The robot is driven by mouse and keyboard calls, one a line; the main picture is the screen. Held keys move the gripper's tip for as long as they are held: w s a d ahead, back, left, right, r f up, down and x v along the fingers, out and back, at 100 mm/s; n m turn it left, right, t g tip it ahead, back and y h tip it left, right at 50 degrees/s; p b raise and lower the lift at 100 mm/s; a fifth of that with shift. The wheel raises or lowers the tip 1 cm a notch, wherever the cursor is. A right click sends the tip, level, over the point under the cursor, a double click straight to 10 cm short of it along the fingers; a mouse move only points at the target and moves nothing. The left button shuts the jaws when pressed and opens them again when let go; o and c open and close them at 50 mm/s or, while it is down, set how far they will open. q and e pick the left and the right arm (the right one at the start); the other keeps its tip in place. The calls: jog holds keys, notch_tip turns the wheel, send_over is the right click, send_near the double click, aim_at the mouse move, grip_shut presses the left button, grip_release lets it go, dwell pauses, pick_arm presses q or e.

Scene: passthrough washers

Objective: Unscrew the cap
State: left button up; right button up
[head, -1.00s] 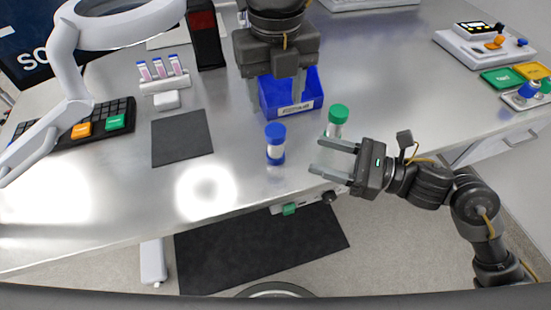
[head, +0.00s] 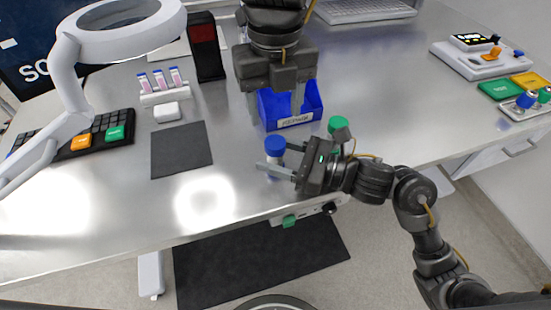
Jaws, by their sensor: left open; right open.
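A small vial with a blue cap (head: 274,146) stands upright on the metal bench. My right gripper (head: 275,159) is open and low over the bench, with one finger in front of the vial below its cap and the other behind or beside it. Whether the fingers touch the vial is unclear. A vial with a green cap (head: 338,124) stands to the right, its body mostly hidden by my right gripper. My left gripper (head: 274,104) is open and points down above the left side of the blue bin (head: 309,104).
A dark mat (head: 181,150) lies to the left. A rack of several pink tubes (head: 163,95), a keyboard with coloured keys (head: 70,140) and a magnifier lamp (head: 120,25) are farther left. Green and orange trays (head: 499,90) lie at the right.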

aim_at(275, 142)
jog(key=shift+w+a, duration=0.1)
jog(key=shift+a, duration=0.05)
jog(key=shift+c, duration=0.2)
grip_shut()
pick_arm(q)
jog(key=m, duration=1.3)
jog(key=shift+m, duration=0.3)
jog(key=shift+f, duration=4)
